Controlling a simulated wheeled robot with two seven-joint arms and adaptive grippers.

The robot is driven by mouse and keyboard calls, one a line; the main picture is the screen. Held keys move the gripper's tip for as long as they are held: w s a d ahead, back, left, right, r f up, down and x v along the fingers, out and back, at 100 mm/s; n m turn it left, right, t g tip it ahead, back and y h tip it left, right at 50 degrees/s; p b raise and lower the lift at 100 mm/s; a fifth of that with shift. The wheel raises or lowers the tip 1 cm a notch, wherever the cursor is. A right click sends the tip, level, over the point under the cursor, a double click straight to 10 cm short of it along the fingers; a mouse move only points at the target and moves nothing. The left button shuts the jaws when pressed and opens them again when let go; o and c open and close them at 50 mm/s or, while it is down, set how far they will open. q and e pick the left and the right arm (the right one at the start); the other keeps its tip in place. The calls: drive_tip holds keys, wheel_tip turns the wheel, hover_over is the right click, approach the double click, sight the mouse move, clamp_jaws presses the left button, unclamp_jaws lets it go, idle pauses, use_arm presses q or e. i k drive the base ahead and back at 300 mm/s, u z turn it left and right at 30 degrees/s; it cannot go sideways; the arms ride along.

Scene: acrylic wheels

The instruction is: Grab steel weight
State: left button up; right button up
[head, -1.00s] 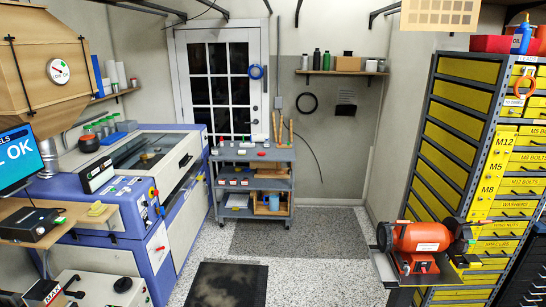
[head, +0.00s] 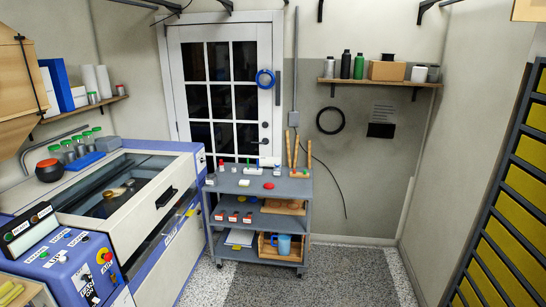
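I cannot pick out a steel weight for certain. A small dark and brassy object (head: 112,199) shows at the glass lid of the blue and white machine (head: 150,205) on the left. I cannot tell whether it is a weight, or whether it is on or under the glass. Several small items, among them a red one (head: 268,186), stand on top of the grey cart (head: 240,185) in the middle; they are too small to identify. Neither of my grippers is in view.
Jars with green lids (head: 80,145) and a red-and-black round object (head: 49,170) stand at the machine's back left. A wall shelf (head: 380,82) holds bottles and a box. Yellow drawers (head: 500,220) line the right side. The floor (head: 330,275) before the cart is clear.

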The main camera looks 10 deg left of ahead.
sight(130, 183)
drive_tip(key=u, duration=0.5)
drive_tip(key=i, duration=2)
drive_tip(key=u, duration=1.5)
drive_tip(key=i, duration=1.15)
drive_tip(key=u, duration=0.45)
